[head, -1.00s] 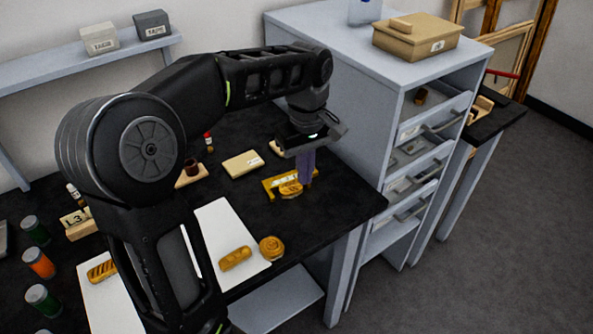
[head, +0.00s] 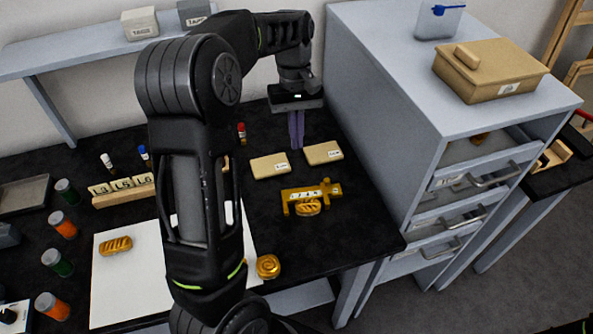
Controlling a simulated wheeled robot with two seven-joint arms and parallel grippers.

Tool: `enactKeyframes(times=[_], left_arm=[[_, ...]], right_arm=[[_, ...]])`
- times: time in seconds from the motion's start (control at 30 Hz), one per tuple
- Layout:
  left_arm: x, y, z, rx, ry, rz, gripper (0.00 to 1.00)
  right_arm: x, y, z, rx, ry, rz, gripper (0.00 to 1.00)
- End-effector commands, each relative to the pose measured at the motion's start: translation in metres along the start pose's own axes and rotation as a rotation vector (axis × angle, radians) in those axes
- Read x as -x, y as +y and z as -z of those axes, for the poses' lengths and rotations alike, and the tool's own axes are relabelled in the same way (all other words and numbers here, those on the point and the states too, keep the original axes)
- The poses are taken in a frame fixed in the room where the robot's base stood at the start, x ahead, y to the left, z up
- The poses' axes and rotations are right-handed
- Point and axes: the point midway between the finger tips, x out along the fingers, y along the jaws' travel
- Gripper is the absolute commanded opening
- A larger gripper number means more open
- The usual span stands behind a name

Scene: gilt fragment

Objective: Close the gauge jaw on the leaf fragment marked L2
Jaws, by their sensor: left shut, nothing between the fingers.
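The yellow gauge (head: 327,189) lies on the black table, right of the white sheet, with a pale label on its bar. A gold leaf fragment (head: 307,208) sits at its near side, between its two short arms. I cannot tell whether the jaw touches the fragment, and no L2 mark is readable. My left gripper (head: 297,147) has purple fingers pointing down, together and empty. It is behind the gauge in the picture, apart from it, near two small tan blocks. My right gripper is not in view.
Two tan blocks (head: 270,166) (head: 323,153) lie behind the gauge. A gold spiral fragment (head: 268,266) and a gold loaf-like fragment (head: 116,245) lie nearer, on or by the white sheet (head: 130,285). A grey drawer cabinet (head: 385,120) stands right. Several jars line the left.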

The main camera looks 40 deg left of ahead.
Motion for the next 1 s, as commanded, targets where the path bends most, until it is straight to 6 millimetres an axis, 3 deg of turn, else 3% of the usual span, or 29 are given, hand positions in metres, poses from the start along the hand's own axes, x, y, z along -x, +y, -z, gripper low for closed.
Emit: enactKeyframes(times=[0.63, 0.97, 1.0], left_arm=[[-0.001, 0.001, -0.003, -0.089, -0.01, -0.005, 0.0], [-0.034, 0.001, -0.001, -0.089, -0.011, -0.005, 0.0], [-0.034, 0.0, -0.004, -0.088, -0.014, -0.003, 0.0]], right_arm=[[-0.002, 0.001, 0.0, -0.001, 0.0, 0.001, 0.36], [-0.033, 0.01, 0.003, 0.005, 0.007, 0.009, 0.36], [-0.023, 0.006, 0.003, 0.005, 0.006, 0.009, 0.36]])
